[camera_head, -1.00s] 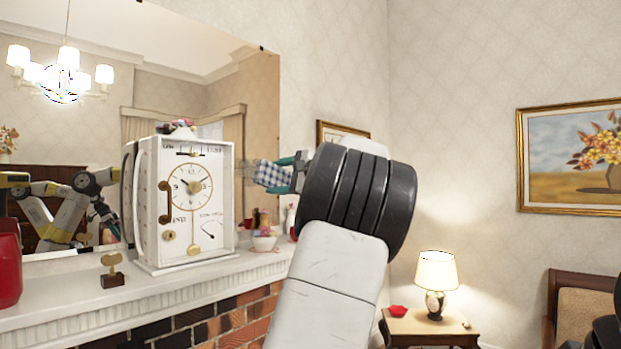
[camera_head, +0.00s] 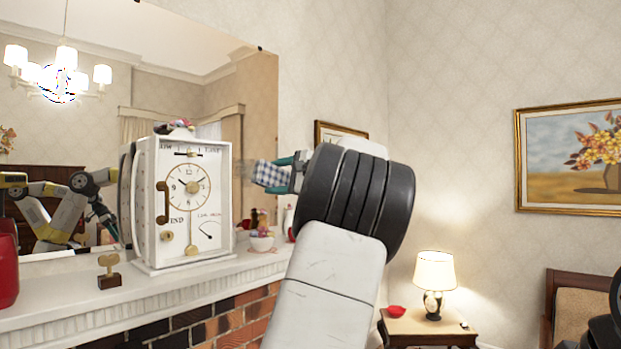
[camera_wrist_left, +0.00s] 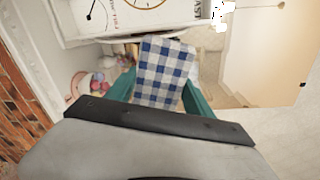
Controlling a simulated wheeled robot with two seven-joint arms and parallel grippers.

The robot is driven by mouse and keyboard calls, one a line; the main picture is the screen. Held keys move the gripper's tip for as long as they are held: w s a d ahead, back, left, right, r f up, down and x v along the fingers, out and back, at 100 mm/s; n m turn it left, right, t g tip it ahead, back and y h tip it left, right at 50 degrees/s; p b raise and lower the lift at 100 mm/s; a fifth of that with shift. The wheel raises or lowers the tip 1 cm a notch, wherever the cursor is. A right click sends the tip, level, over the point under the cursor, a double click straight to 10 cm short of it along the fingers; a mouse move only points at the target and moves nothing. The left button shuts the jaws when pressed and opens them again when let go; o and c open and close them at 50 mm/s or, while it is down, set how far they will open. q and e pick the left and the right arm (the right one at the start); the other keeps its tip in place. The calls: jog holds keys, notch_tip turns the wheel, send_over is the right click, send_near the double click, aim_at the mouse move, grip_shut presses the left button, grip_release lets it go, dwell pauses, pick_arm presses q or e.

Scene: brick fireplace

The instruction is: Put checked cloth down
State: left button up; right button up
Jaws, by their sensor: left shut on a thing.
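The checked cloth (camera_head: 271,174) is blue and white. It is held in the air to the right of the white clock, above the mantel. In the left wrist view the cloth (camera_wrist_left: 163,72) lies between the teal fingers of my left gripper (camera_wrist_left: 160,92). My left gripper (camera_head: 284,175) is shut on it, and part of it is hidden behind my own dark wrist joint. My right gripper does not show, apart from a dark part of my own at the lower right edge.
The large white clock (camera_head: 163,245) stands on the white mantel (camera_head: 150,290). A bowl with colourful things (camera_head: 262,241) sits right of the clock, below the cloth. A small brown stand (camera_head: 109,279) and a red object (camera_head: 8,270) are at the left. A mirror (camera_head: 262,100) hangs behind.

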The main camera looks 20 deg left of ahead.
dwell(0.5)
pick_arm(q)
jog(key=shift+f, duration=0.1)
jog(key=w+d+f+m+t+h, duration=0.1)
jog(key=d+f, duration=0.5)
jog(key=f, duration=0.6)
jog(key=w+d+f+m+t+h, duration=0.1)
jog(key=d+f+t, duration=0.1)
jog(key=d+f, duration=0.65)
jog(key=s+d+f+m+t+h, duration=0.35)
jog(key=d+f, duration=0.35)
jog(key=f, duration=0.4)
jog(key=s+d+f+m+t+h, duration=0.3)
jog(key=s+d+f+m+h, duration=0.3)
jog(key=f, duration=0.6)
jog(key=s+a+f+n+y, duration=0.1)
jog(key=a+f+n+y, duration=0.1)
jog(key=f, duration=0.3)
jog(key=a+f+n+g+y, duration=0.1)
jog(key=a+f+y, duration=0.1)
jog(key=a+f, duration=0.2)
notch_tip(320, 180, down, 2)
jog(key=shift+s+a+f+n, duration=0.15)
jog(key=shift+s+a+n, duration=0.2)
jog(key=shift+a, duration=0.05)
